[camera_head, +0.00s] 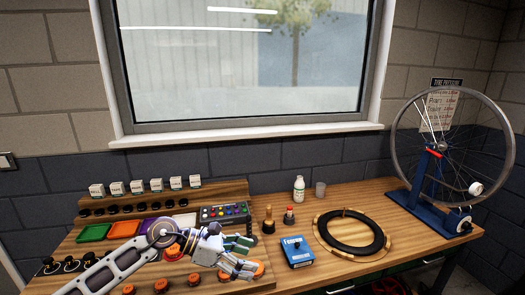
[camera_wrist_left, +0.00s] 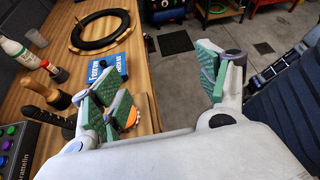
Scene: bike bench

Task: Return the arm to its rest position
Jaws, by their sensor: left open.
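My left arm comes in from the lower left in the head view. Its gripper (camera_head: 246,257) is over the front of the bench, above the row of orange-topped items. In the left wrist view the gripper (camera_wrist_left: 165,82) has its green-padded fingers spread wide, with nothing between them. Beyond the fingers that view shows the bench edge and the grey floor. My right gripper is in neither view.
A blue box (camera_head: 297,252), a black ring on a round wooden board (camera_head: 386,257), a white bottle (camera_head: 299,188) and a grey cup (camera_head: 320,189) stand right of the gripper. A wheel stand (camera_head: 428,205) is far right. A button box (camera_head: 224,213) is behind the gripper.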

